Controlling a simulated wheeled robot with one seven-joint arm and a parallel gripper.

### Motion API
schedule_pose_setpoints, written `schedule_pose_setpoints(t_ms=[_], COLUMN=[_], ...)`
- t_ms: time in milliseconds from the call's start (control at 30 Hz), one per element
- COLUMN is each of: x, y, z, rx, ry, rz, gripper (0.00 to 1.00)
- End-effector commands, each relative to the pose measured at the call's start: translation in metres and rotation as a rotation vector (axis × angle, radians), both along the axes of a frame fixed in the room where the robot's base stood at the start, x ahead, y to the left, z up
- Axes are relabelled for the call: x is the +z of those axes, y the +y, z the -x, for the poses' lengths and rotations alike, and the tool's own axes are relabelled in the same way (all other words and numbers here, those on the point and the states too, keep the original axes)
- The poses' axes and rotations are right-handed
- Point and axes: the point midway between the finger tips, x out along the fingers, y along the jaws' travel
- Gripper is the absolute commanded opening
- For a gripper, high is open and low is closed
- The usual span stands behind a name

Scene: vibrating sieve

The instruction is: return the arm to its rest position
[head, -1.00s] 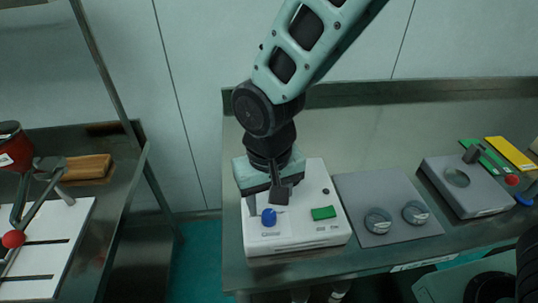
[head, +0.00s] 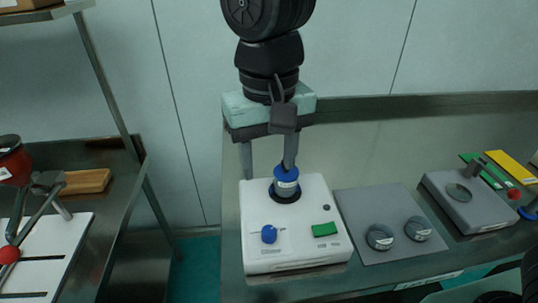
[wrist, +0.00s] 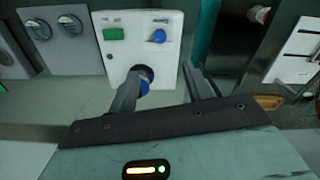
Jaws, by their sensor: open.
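My gripper (head: 268,168) is open and hangs fingers-down above the back of the white machine (head: 262,255) on the steel bench. Its fingers also show in the wrist view (wrist: 165,92), spread apart with nothing between them. A blue-topped cylinder (head: 286,182) with a pale label stands in a dark ring on the machine's top. In the head view the right finger overlaps the cylinder's top; I cannot tell whether they touch. The cylinder shows in the wrist view (wrist: 144,82) beside the finger on the left. The machine has a blue knob (head: 269,234) and a green switch (head: 324,229).
A grey panel with two knobs (head: 380,237) lies right of the machine. A grey device (head: 470,203) and green and yellow strips (head: 510,169) are farther right. A shelf rack with a post (head: 105,85) stands at left. The wall is behind the bench.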

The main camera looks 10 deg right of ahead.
Motion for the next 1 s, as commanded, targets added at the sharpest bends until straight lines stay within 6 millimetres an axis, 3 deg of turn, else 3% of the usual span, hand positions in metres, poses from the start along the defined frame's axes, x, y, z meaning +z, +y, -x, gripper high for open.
schedule_pose_setpoints(t_ms=[267, 367, 600, 700, 1000], x=[-0.002, -0.011, -0.046, -0.056, -0.062], y=[-0.003, -0.016, -0.062, -0.075, -0.082], z=[0.004, 0.022, 0.088, 0.105, 0.113], rx=[0.015, 0.083, 0.35, 0.421, 0.463], ry=[0.003, 0.012, 0.003, -0.007, -0.012], rz=[-0.004, -0.024, -0.057, -0.054, -0.052], gripper=[0.5, 0.5, 0.5, 0.5, 0.5])
